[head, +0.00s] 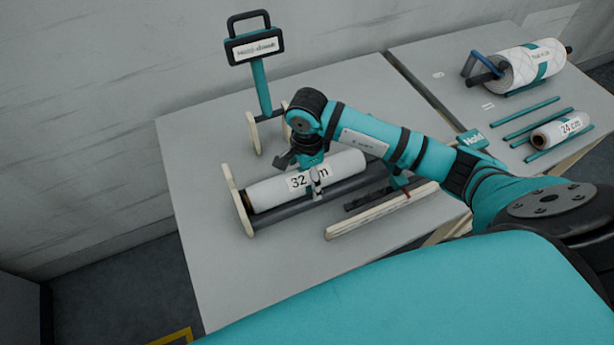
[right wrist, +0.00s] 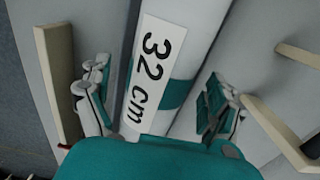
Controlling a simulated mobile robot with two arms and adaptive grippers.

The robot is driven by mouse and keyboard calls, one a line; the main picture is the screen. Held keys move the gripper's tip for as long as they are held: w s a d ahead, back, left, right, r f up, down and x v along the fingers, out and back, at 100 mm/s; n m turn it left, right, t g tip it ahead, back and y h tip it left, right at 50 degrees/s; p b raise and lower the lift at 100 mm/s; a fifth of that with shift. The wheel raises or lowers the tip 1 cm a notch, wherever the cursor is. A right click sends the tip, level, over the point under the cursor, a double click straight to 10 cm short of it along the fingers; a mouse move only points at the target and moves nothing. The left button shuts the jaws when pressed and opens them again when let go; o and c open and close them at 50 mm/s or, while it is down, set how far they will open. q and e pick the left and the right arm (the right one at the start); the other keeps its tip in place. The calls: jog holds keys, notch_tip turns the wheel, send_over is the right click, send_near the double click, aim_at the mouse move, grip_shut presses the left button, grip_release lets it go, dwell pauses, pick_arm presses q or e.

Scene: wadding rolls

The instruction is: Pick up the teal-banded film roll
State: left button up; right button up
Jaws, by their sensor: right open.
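A white roll with a "32 cm" label (head: 345,165) lies in a cradle with pale wooden end plates (head: 238,200) on the near table. In the right wrist view this roll (right wrist: 187,45) shows a teal band beside the label. My right gripper (head: 302,172) is just over the roll, pointing down. Its fingers are open, one on each side of the roll in the right wrist view (right wrist: 157,100), with gaps visible between pads and roll. My left gripper is out of view. A smaller "24 cm" roll (head: 548,133) with a teal band lies on the far-right table.
A stand with a black-framed sign (head: 255,48) rises behind the cradle. A pale wooden bar (head: 380,212) lies in front of it. The right table holds a large quilted roll (head: 528,66) and several teal rods (head: 525,117). The near table's left side is clear.

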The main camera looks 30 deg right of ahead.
jog(key=shift+w+r, duration=0.1)
jog(key=c, duration=1.8)
